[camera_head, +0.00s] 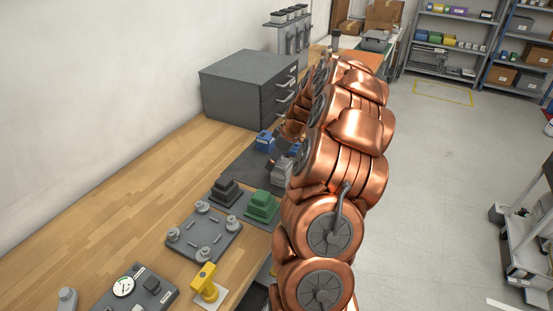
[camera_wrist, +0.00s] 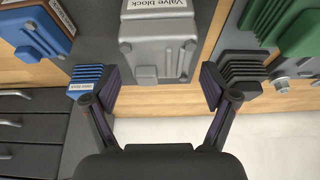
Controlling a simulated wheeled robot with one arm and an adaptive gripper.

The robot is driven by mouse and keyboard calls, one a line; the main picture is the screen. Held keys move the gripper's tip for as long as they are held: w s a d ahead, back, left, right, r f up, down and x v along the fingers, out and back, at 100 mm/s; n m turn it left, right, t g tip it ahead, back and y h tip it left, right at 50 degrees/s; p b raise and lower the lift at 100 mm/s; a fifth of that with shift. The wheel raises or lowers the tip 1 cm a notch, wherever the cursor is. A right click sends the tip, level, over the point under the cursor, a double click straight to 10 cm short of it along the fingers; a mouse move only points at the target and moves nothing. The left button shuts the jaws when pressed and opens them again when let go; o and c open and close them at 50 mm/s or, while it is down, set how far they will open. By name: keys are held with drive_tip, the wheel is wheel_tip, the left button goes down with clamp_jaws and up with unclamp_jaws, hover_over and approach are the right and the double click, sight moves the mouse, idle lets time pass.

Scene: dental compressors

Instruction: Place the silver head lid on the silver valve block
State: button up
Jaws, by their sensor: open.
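The silver valve block (camera_wrist: 158,30), labelled "Valve block", lies near the top centre of the wrist view. A small grey box-shaped part (camera_wrist: 146,73) shows at the block's near edge. I cannot make out a separate silver head lid. In the head view a silver ribbed piece (camera_head: 282,168) shows beside my arm; I cannot tell whether it is lid or block. My gripper is hidden there behind my copper arm.
In the wrist view a blue finned piece (camera_wrist: 87,75) is close to the left finger and a dark finned piece (camera_wrist: 242,70) close to the right. A blue block (camera_wrist: 32,32) and a green one (camera_wrist: 300,30) lie further out. A grey drawer cabinet (camera_head: 245,85) stands behind.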

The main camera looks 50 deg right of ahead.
drive_tip(key=shift+r, duration=0.1)
drive_tip(key=shift+r+p, duration=0.2)
drive_tip(key=shift+p, duration=0.1)
drive_tip(key=shift+s+d+r+b, duration=0.1)
drive_tip(key=shift+r+b, duration=0.15)
drive_tip(key=shift+b, duration=0.2)
drive_tip(key=b+v, duration=0.3)
drive_tip(key=v, duration=0.8)
drive_tip(key=shift+b, duration=0.3)
drive_tip(key=s+a+g+y, duration=0.1)
drive_tip(key=s+a, duration=0.1)
drive_tip(key=a, duration=1.2)
drive_tip(key=s+a+g, duration=0.2)
drive_tip(key=a, duration=1.2)
drive_tip(key=s+a+f+m+g, duration=0.1)
drive_tip(key=s+a+f, duration=0.1)
drive_tip(key=s, duration=0.5)
drive_tip(key=s+a+f+m+g+h, duration=0.1)
drive_tip(key=s+a+f, duration=0.1)
drive_tip(key=s+a, duration=0.3)
drive_tip(key=s+a+f+m+g+h, duration=0.1)
drive_tip(key=s+a, duration=0.3)
drive_tip(key=s, duration=0.6)
drive_tip(key=shift+f, duration=0.65)
